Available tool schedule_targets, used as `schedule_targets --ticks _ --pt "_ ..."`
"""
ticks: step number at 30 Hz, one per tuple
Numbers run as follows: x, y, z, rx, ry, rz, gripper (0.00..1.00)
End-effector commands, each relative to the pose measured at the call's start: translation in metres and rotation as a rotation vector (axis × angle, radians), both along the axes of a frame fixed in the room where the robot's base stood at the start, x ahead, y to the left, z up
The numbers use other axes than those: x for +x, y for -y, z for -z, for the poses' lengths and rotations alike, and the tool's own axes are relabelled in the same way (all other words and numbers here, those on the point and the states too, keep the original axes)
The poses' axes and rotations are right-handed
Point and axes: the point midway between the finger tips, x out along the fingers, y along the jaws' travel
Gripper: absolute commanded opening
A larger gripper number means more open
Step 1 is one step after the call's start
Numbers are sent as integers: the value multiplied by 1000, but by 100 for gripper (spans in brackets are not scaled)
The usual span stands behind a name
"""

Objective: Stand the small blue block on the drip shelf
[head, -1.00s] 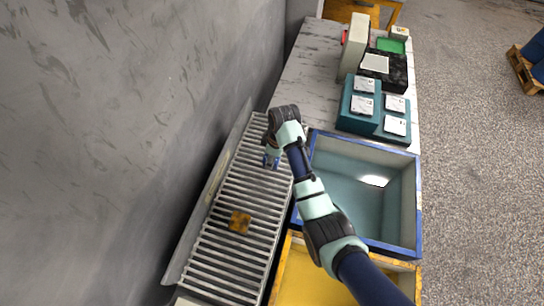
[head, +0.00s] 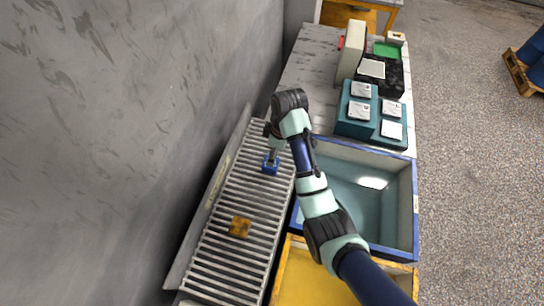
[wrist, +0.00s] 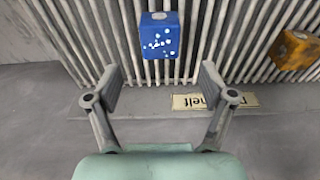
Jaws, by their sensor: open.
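The small blue block (head: 271,165) rests on the slats of the drip shelf (head: 215,262), towards its far end. In the wrist view the block (wrist: 160,34) shows one face with white spots and a grey round mark on the face above. It looks upright on the slats. My gripper (head: 272,152) is just above the block in the head view. In the wrist view my gripper (wrist: 161,78) is open and empty, with its two fingers spread wide and the block beyond their tips. The fingers appear clear of the block.
A rusty orange block (head: 239,227) lies on the shelf nearer the front. A label plate (wrist: 208,100) reading "shelf" sits on the shelf's edge strip. A blue-rimmed basin (head: 415,205) and a yellow tray (head: 300,280) stand to the right. A wall borders the left.

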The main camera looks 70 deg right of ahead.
Motion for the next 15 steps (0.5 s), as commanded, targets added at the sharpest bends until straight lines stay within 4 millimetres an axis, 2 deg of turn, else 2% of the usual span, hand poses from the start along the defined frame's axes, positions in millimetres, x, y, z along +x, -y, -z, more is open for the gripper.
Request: schedule_targets --ticks 1,4,15 --pt "-1 1 -13 -3 2 0 82" --pt "-4 0 -31 0 0 1 82" --pt "-6 0 -34 0 -1 1 82"
